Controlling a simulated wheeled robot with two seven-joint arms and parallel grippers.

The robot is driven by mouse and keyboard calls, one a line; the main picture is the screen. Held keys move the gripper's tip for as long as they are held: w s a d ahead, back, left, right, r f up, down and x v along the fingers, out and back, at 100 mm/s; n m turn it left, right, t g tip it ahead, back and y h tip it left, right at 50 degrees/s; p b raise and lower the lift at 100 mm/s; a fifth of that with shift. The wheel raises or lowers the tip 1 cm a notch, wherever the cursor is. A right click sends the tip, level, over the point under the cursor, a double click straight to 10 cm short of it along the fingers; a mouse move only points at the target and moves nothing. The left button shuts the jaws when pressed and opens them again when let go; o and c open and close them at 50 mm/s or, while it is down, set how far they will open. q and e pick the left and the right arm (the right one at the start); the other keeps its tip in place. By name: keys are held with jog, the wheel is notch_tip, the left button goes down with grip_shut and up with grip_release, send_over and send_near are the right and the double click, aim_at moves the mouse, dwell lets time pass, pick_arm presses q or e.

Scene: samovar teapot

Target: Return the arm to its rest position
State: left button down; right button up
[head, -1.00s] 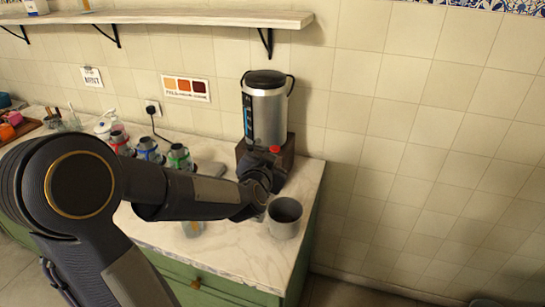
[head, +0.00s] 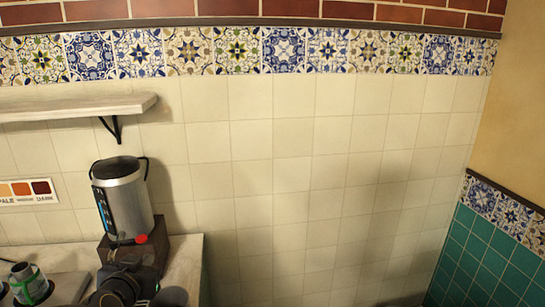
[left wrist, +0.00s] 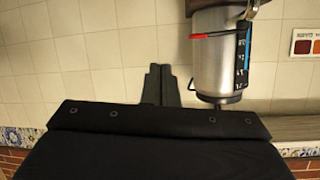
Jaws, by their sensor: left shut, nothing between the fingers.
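The samovar (head: 122,200), a steel cylinder with a black lid and a red tap, stands on a dark wooden base at the counter's back. My left arm's dark wrist end is at the bottom edge, in front of that base; its fingers are hidden in the head view. In the left wrist view my left gripper (left wrist: 160,84) shows its two fingers together, shut and empty. The samovar also shows there, upside down (left wrist: 212,55), beside the fingers; whether they touch cannot be told. My right gripper is not in view.
A wooden shelf (head: 75,107) juts from the tiled wall above the samovar.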

pick_arm(q)
jog(key=s+d+f+g+h, duration=0.1)
jog(key=s+d+g+h, duration=0.1)
jog(key=s, duration=0.6)
jog(key=s+d+f+n+g+h, duration=0.1)
jog(key=s+d+f+g+h, duration=0.1)
jog(key=s+d, duration=0.3)
jog(key=s+d+f+n+g+h, duration=0.1)
jog(key=s+d+g, duration=0.3)
jog(key=s, duration=0.8)
jog(key=shift+f+h, duration=0.4)
jog(key=shift+f, duration=0.35)
jog(key=shift+a, duration=0.1)
